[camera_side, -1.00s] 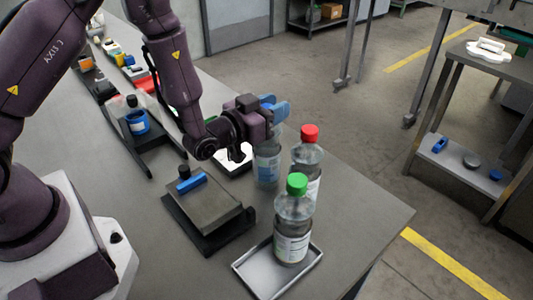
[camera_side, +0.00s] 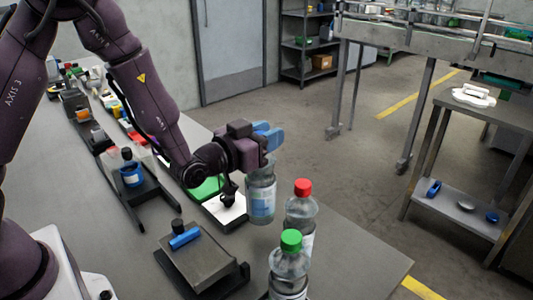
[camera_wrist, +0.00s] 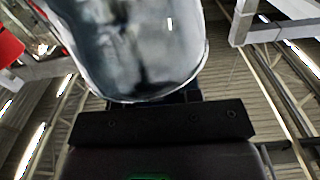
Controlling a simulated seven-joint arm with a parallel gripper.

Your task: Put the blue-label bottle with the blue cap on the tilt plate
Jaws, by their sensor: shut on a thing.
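My gripper (camera_side: 268,140), with blue fingers, is shut on the top of the clear blue-label bottle (camera_side: 261,197). The bottle hangs upright, apparently just above the table. Its cap is hidden by the fingers. In the wrist view the clear bottle body (camera_wrist: 140,50) fills the upper middle, in front of the dark gripper body. A dark grey plate (camera_side: 205,262), apparently the tilt plate, lies at the front, left of and nearer than the bottle. It carries a blue bar and a black knob, and no bottle stands on it.
A red-cap bottle (camera_side: 301,215) stands right of the held bottle, and a green-cap bottle (camera_side: 289,268) stands nearer the camera. A holder with a small blue jar (camera_side: 131,175) is further left. The table's right front is clear.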

